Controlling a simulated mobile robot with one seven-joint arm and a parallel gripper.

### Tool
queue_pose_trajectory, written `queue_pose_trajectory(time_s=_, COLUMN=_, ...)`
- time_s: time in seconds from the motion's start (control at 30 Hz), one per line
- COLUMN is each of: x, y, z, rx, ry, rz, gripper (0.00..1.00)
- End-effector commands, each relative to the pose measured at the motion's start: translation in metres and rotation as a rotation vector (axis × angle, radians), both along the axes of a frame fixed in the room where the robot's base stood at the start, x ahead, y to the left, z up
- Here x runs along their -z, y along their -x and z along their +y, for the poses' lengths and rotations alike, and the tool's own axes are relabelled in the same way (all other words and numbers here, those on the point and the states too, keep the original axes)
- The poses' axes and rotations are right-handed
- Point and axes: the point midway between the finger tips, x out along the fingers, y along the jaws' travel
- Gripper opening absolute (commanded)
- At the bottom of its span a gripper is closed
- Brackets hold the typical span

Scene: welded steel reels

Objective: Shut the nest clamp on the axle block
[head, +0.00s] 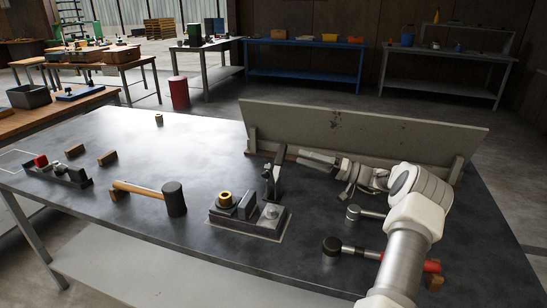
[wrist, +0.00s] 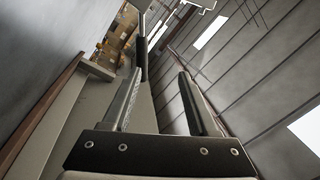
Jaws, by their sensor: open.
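The nest fixture (head: 247,226) stands on the dark steel table with a brass-coloured ring (head: 224,198) at its left and a grey upright block (head: 246,206) in its middle. I cannot tell for sure which part is the axle block. The nest clamp (head: 275,176) stands behind the fixture with its dark handle raised, leaning slightly right. My gripper (head: 318,158) is open, right of the handle and apparently apart from it. In the wrist view, my gripper (wrist: 158,85) shows an empty gap; a dark bar, probably the clamp handle (wrist: 141,52), shows beyond the left fingertip.
A grey backboard (head: 360,130) stands close behind my gripper. A mallet (head: 150,194) lies left of the fixture. A dark-headed tool with a red grip (head: 431,266) lies at the right front. Another fixture (head: 57,171) is far left.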

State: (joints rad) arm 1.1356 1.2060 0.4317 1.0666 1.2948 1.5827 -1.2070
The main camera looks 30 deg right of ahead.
Motion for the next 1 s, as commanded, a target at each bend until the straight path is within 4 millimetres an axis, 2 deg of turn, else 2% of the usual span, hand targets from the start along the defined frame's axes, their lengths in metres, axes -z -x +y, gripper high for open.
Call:
queue_pose_trajectory(time_s=0.1, x=0.007, y=0.005, z=-0.015, rx=0.034, ry=-0.019, rz=-0.032, gripper=0.59)
queue_pose_trajectory(time_s=0.27, x=0.009, y=0.0, z=-0.012, rx=0.042, ry=-0.023, rz=-0.042, gripper=0.59)
queue_pose_trajectory(time_s=0.7, x=0.009, y=-0.064, z=0.047, rx=0.039, ry=-0.023, rz=-0.039, gripper=0.59)
queue_pose_trajectory(time_s=1.0, x=0.007, y=-0.089, z=0.069, rx=0.042, ry=-0.021, rz=-0.038, gripper=0.59)
